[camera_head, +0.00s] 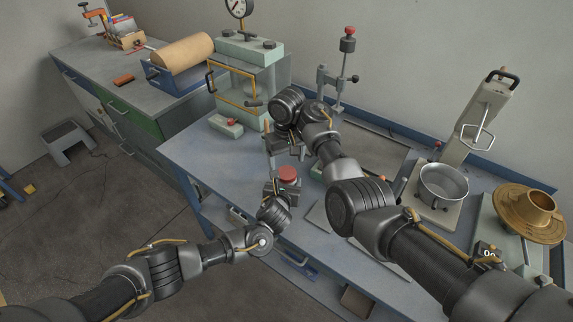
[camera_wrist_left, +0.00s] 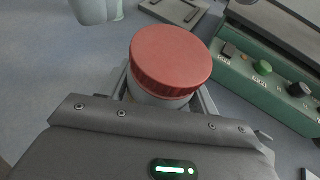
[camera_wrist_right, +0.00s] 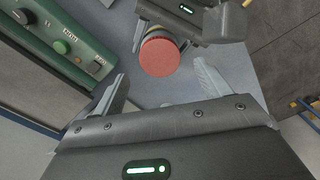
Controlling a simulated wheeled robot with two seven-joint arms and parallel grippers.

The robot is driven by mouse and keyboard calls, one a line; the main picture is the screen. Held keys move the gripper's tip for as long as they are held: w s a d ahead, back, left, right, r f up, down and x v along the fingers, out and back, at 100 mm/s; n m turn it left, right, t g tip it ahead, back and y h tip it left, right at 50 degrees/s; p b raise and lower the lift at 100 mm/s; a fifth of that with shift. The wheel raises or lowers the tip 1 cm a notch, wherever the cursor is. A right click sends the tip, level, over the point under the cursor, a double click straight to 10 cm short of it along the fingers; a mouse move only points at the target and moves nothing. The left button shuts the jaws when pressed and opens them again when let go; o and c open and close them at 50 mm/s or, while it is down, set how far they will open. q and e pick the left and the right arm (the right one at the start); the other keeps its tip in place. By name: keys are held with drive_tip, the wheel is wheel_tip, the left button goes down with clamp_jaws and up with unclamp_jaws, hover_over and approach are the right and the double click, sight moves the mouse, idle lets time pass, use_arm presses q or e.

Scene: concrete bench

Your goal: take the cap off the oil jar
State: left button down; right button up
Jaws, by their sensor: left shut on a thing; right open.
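The oil jar has a wide red ribbed cap (camera_head: 288,174) on it. In the left wrist view the cap (camera_wrist_left: 171,55) sits on the pale jar body (camera_wrist_left: 150,97), which is mostly hidden below it. My left gripper (camera_head: 272,190) is shut on the jar body under the cap. My right gripper (camera_head: 284,153) is above the jar in the head view. In the right wrist view its two fingers (camera_wrist_right: 160,90) are spread and empty, with the red cap (camera_wrist_right: 160,57) beyond the gap between them, apart from both.
A green box with knobs (camera_wrist_left: 265,70) stands close to the jar. A green press (camera_head: 248,75) stands at the back left of the blue-grey bench. A steel pot (camera_head: 444,183) and a brass flanged part (camera_head: 529,213) are on the right. The bench's left front (camera_head: 205,150) is clear.

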sight(287, 173)
drive_tip(key=shift+s+a, duration=0.1)
drive_tip(key=shift+c, duration=1.4)
drive_tip(key=shift+a+r+m, duration=0.15)
drive_tip(key=shift+r+m, duration=0.15)
drive_tip(key=shift+m, duration=0.1)
drive_tip(key=m, duration=0.2)
drive_tip(key=r+m, duration=0.1)
drive_tip(key=m, duration=0.3)
drive_tip(key=shift+r+m, duration=0.3)
drive_tip(key=m, duration=0.2)
drive_tip(key=r+m, duration=0.1)
drive_tip(key=m, duration=0.1)
drive_tip(key=shift+m, duration=0.3)
drive_tip(key=m, duration=0.5)
drive_tip(key=shift+d+r, duration=0.2)
drive_tip(key=shift+d, duration=0.05)
drive_tip(key=shift+f, duration=4.05)
